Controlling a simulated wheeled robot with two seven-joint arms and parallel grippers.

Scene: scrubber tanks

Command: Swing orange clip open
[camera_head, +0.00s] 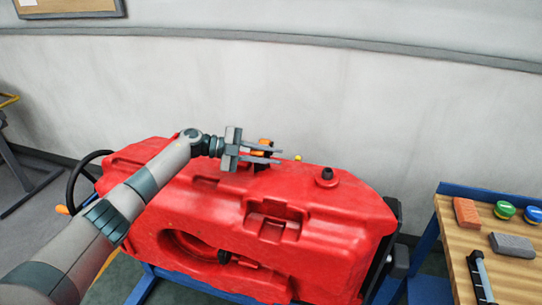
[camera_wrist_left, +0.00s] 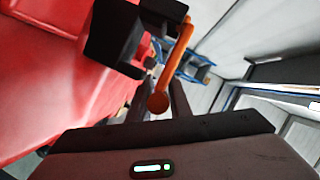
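The orange clip (camera_head: 264,143) is on top of the red tank (camera_head: 330,215), by a black mount, partly hidden by my left gripper. In the left wrist view the clip (camera_wrist_left: 177,58) is a slim bar running from a black block (camera_wrist_left: 115,38) to a round end. My left gripper (camera_head: 280,156) is at the clip, its two fingers pointing right above the tank. The fingers are apart, with the clip's round end showing between them and a gap on each side. Contact cannot be made out. My right gripper is not in view.
A black cap (camera_head: 326,177) and a small yellow knob (camera_head: 298,158) are on the tank top. A wooden bench (camera_head: 505,270) at right holds an orange block (camera_head: 467,213), a grey block (camera_head: 512,245) and round-topped items. A wall stands behind.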

